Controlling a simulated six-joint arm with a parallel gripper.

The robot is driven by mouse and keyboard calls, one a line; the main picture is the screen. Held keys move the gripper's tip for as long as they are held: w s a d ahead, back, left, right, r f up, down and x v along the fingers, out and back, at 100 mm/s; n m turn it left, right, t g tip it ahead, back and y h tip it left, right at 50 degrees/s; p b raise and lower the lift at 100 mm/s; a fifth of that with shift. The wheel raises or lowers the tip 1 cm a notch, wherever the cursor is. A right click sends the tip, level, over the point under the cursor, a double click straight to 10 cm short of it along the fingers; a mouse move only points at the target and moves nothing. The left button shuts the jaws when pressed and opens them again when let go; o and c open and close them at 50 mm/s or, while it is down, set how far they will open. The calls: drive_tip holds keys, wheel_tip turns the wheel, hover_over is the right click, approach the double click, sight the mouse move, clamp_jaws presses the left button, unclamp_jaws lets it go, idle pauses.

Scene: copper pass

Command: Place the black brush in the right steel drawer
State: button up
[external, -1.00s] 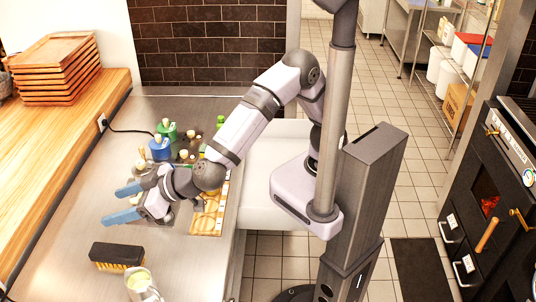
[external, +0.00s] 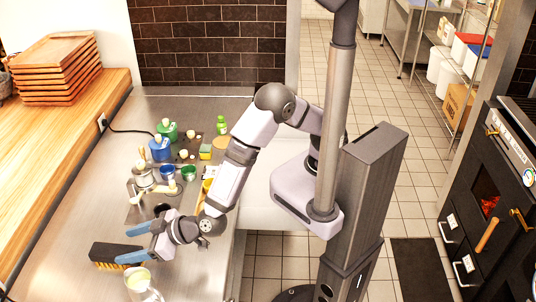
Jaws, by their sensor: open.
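The black brush (external: 111,252) with yellow-tan bristles lies on the steel counter at the lower left, bristles toward the camera side. My gripper (external: 130,243) is open, its two blue fingers pointing left. The fingers are over or beside the brush's right end; whether they touch it I cannot tell. Part of the brush's right end is hidden by the near finger. Two drawer fronts with silver handles show on the dark oven unit at the right; the right-hand one (external: 466,268) looks shut.
A metal cup (external: 143,287) with pale contents stands just in front of my gripper. Blue (external: 160,149) and green (external: 167,131) containers and several small pots stand farther back on the counter. Stacked wooden trays (external: 55,70) are at the back left. The counter's left front is clear.

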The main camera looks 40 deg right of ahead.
sight(115, 250)
drive_tip(key=shift+f+p+x, duration=0.1)
drive_tip(key=shift+p+x, duration=0.45)
drive_tip(key=shift+x, duration=1.05)
drive_tip(key=shift+f+p+x, duration=0.15)
drive_tip(key=shift+p+x, duration=0.4)
drive_tip(key=shift+x, duration=1.05)
drive_tip(key=shift+s+d, duration=0.1)
drive_tip(key=shift+s, duration=0.05)
drive_tip(key=c, duration=1.4)
drive_tip(key=shift+o, duration=0.2)
drive_tip(key=shift+r, duration=0.1)
wheel_tip(115, 250, up, 10)
drive_tip(key=shift+b, duration=0.5)
